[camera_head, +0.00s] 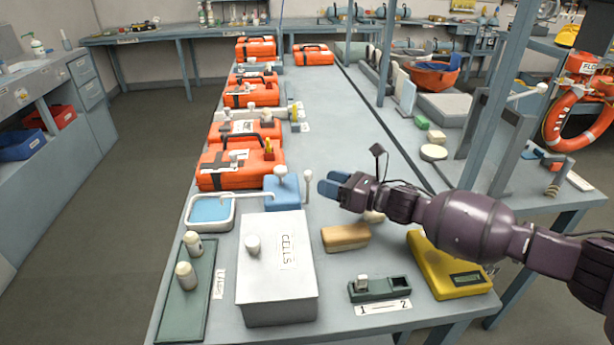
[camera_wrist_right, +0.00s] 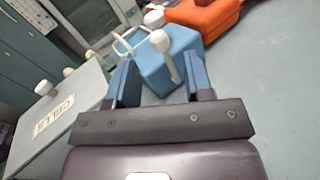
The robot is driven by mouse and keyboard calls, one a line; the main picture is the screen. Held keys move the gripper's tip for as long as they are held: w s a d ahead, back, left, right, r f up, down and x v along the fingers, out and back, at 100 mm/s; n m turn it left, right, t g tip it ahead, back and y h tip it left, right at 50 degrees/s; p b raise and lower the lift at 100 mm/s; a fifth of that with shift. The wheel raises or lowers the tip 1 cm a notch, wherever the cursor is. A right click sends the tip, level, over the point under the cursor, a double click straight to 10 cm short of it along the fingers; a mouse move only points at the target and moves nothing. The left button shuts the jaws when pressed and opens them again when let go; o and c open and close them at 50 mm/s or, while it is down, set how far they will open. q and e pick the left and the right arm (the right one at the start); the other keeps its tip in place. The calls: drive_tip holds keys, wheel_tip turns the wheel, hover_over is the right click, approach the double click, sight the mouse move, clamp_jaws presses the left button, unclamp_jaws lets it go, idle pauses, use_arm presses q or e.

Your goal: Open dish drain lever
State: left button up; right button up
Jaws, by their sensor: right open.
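The dish (camera_head: 189,221) is a white-rimmed tray with blue inside, near the front left of the bench. A blue block (camera_head: 284,193) stands beside it, joined to it by a thin white tube. An upright white lever (camera_head: 307,187) with a round knob stands at the block's right side. My right gripper (camera_head: 333,187) is open and empty just right of the lever. In the right wrist view, the lever (camera_wrist_right: 169,58) shows ahead between the open fingers (camera_wrist_right: 158,82), in front of the blue block (camera_wrist_right: 157,68). I cannot tell whether anything touches. My left gripper is out of view.
A white CELLS box (camera_head: 277,290) stands in front of the block. A tan block (camera_head: 345,237), a yellow device (camera_head: 447,268) and a green two-slot holder (camera_head: 388,289) lie to the right. Orange cases (camera_head: 225,178) line the bench behind.

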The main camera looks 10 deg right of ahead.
sight(308, 179)
drive_tip(key=x, duration=0.5)
drive_tip(key=shift+w+a, duration=0.3)
drive_tip(key=shift+a, duration=0.1)
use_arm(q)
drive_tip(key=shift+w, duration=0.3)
use_arm(e)
drive_tip(key=shift+c, duration=0.4)
